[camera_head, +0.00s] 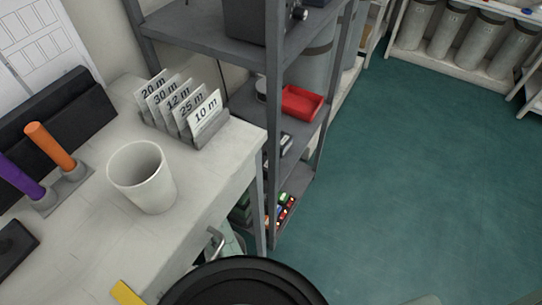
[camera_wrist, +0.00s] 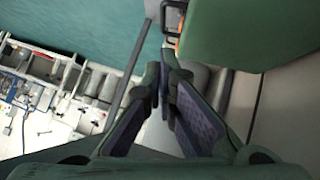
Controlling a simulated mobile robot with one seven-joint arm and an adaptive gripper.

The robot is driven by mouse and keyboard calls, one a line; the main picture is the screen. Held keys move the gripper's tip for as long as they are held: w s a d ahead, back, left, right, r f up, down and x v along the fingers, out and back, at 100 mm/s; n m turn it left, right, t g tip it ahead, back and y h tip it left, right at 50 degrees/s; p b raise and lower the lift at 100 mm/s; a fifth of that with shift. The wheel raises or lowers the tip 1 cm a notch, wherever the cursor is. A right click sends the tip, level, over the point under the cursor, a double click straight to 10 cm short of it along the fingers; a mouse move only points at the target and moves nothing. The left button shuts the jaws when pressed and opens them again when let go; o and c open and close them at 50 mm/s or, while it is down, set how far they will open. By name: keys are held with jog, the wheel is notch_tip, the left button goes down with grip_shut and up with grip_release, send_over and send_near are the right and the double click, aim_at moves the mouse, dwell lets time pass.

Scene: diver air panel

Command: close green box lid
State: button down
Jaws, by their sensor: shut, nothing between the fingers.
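In the wrist view, my gripper (camera_wrist: 164,78) points up the picture with its two dark fingers together at the tips and nothing between them. A green panel with rounded corners (camera_wrist: 250,32), which looks like part of the green box, fills the upper right, beyond and to the right of the fingertips. A dark handle or latch with an orange bit (camera_wrist: 172,22) is at its left edge. The fingers look apart from it. Whether this panel is the lid or the body I cannot tell. In the head view my gripper does not show, and the box is not clearly visible.
A white table (camera_head: 100,245) holds a white mug (camera_head: 142,178), a rack of depth cards (camera_head: 185,110) and orange (camera_head: 50,145) and purple (camera_head: 18,178) cylinders. A grey shelf unit (camera_head: 210,30) with a red tray (camera_head: 301,103) stands beside it. The teal floor (camera_head: 410,170) at right is clear.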

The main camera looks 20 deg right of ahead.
jog(key=b+x, duration=0.6)
jog(key=x, duration=0.3)
jog(key=shift+d+f, duration=0.25)
jog(key=shift+f, duration=0.05)
